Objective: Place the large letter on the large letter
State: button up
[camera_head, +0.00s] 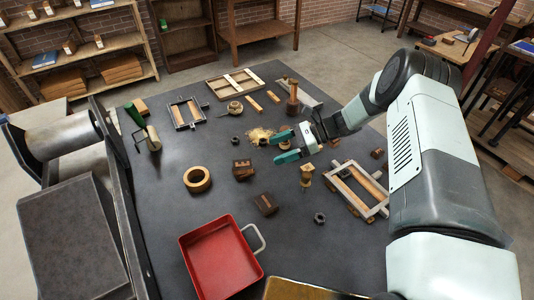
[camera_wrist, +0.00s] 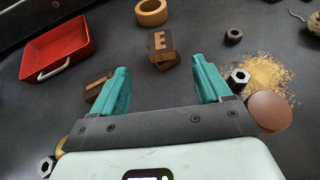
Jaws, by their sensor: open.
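A dark wooden letter block with a pale E (camera_wrist: 159,41) lies ahead of my gripper in the wrist view. A dark piece at its near edge may be its side or another block; I cannot tell. It also shows in the head view (camera_head: 242,169). A second dark letter block (camera_head: 265,204) lies nearer the red tray. In the wrist view this second block (camera_wrist: 96,84) is partly hidden behind the left finger, and its letter is unclear. My gripper (camera_head: 286,147) has teal fingers spread apart, empty, above the table, to the right of the E block.
A red tray (camera_head: 219,262) stands at the front. The table (camera_head: 175,215) is clear left of the tape ring.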

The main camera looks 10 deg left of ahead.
jog(key=shift+w+d+r, duration=0.15)
jog(key=shift+d, duration=0.2)
jog(key=s+d+r+n+t+h, duration=0.1)
jog(key=s+d+r+n+h, duration=0.2)
jog(key=r, duration=0.6)
jog(key=s+d+r+n+t+h, duration=0.2)
jog(key=d+r, duration=0.1)
jog(key=r, duration=0.6)
jog(key=s+d+r+n+t+h, duration=0.1)
jog(key=s+d+r+n+h, duration=0.2)
jog(key=r, duration=0.6)
jog(key=s+d+r+n+t+h, duration=0.1)
jog(key=s+d+r+n+t, duration=0.1)
jog(key=s, duration=0.5)
jog(key=s+d+r+n+t+h, duration=0.2)
jog(key=s+d+r, duration=0.3)
jog(key=s, duration=0.2)
jog(key=s+d+r+n+t+h, duration=0.1)
jog(key=s+d+r+t, duration=0.2)
jog(key=s, duration=0.4)
jog(key=shift+s+d+r+n+h, duration=0.15)
jog(key=shift+s+d+n+h, duration=0.2)
jog(key=shift+d, duration=0.3)
